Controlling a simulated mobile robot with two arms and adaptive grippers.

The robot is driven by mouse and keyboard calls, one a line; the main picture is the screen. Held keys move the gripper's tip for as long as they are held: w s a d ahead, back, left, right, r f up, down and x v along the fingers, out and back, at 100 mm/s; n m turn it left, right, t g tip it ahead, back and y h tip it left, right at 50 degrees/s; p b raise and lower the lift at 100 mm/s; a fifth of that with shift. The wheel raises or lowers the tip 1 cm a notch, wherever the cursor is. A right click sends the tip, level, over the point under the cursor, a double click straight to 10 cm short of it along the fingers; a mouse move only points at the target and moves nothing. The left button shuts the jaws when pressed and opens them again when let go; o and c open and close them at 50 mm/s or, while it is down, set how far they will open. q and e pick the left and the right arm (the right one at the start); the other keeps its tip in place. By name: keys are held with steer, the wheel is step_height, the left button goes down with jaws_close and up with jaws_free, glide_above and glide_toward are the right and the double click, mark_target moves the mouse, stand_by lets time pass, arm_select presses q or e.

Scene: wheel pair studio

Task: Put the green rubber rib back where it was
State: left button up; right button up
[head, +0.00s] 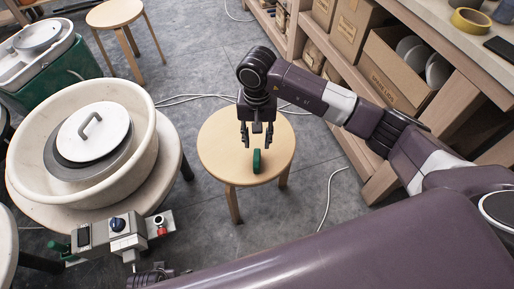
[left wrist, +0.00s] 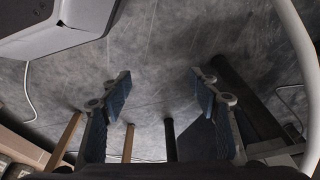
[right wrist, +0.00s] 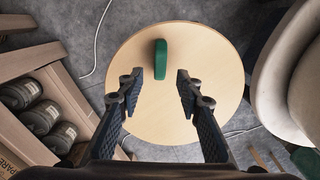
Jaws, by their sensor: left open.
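The green rubber rib (head: 256,161) rests on the round seat of a wooden stool (head: 222,160). It also shows in the right wrist view (right wrist: 160,60), just beyond the fingertips and in line with the gap between them. My right gripper (head: 256,144) points down over the stool, open and empty, with the rib apart from both fingers. Its fingers show spread in the right wrist view (right wrist: 160,80). My left gripper (left wrist: 160,82) is open and empty in the left wrist view, with grey floor beyond it.
A potter's wheel with a cream splash pan (head: 28,168) and a grey-and-white lidded disc (head: 92,130) stands at left. A control box (head: 122,236) is mounted at its front. Wooden shelving with cardboard boxes (head: 390,72) lines the right. White cables (head: 332,195) lie on the floor.

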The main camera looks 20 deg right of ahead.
arm_select(q)
steer(key=shift+s+f, duration=0.2)
steer(key=shift+f, duration=0.3)
arm_select(e)
steer(key=shift+r, duration=1.85)
